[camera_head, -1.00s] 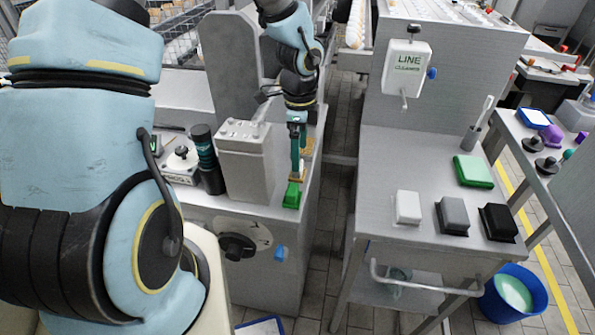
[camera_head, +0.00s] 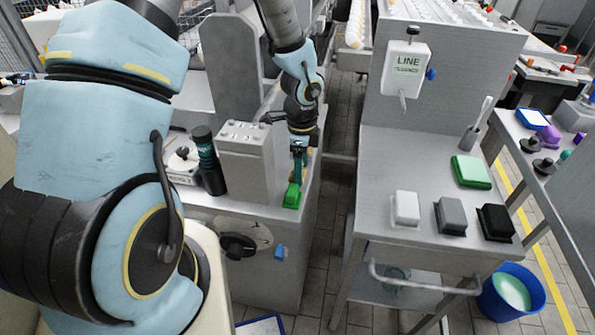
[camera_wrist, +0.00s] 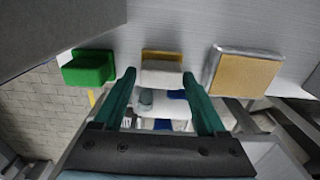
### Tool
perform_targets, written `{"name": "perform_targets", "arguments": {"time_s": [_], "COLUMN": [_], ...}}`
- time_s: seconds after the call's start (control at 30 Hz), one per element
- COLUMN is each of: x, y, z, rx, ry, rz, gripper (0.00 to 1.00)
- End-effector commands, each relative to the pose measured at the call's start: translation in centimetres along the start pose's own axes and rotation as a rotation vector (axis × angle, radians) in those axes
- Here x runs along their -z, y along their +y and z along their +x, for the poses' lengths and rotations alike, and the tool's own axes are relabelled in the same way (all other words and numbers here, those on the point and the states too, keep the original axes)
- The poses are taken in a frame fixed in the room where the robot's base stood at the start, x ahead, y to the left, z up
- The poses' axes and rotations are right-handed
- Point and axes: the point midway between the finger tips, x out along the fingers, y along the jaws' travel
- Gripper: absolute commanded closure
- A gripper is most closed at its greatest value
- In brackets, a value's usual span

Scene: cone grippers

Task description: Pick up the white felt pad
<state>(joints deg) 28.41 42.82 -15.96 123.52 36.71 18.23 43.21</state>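In the wrist view, a small block with a tan face and a whitish pad (camera_wrist: 162,76) lies between my fingertips; it looks like the white felt pad. My gripper (camera_wrist: 160,74) is open, one green finger at each side of this block. I cannot tell whether they touch it. In the head view my gripper (camera_head: 298,168) is low over the grey machine top, just behind a green block (camera_head: 291,196), and hides most of what is there. The green block also shows in the wrist view (camera_wrist: 88,68), left of the fingers.
A larger tan pad with a grey rim (camera_wrist: 243,74) lies right of my fingers. A grey metal block (camera_head: 246,165) stands close left of my gripper. On the right bench are white (camera_head: 406,208), grey (camera_head: 452,215) and black (camera_head: 497,222) blocks and a green one (camera_head: 471,171).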

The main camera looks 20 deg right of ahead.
Motion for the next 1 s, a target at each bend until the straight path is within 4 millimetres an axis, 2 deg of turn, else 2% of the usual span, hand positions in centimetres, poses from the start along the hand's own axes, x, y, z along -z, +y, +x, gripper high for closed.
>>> {"name": "perform_targets", "arguments": {"time_s": [0.07,0.63,0.83,1.0], "x": [0.0,0.0,0.0,-0.1], "y": [0.0,0.0,-0.1,-0.1], "z": [0.0,0.0,-0.4,-2.7], "rx": [0.0,0.0,0.001,0.005], "ry": [0.0,0.0,0.0,0.002], "rz": [0.0,0.0,-0.001,-0.003], "gripper": [0.36,1.0,1.0,1.0]}}
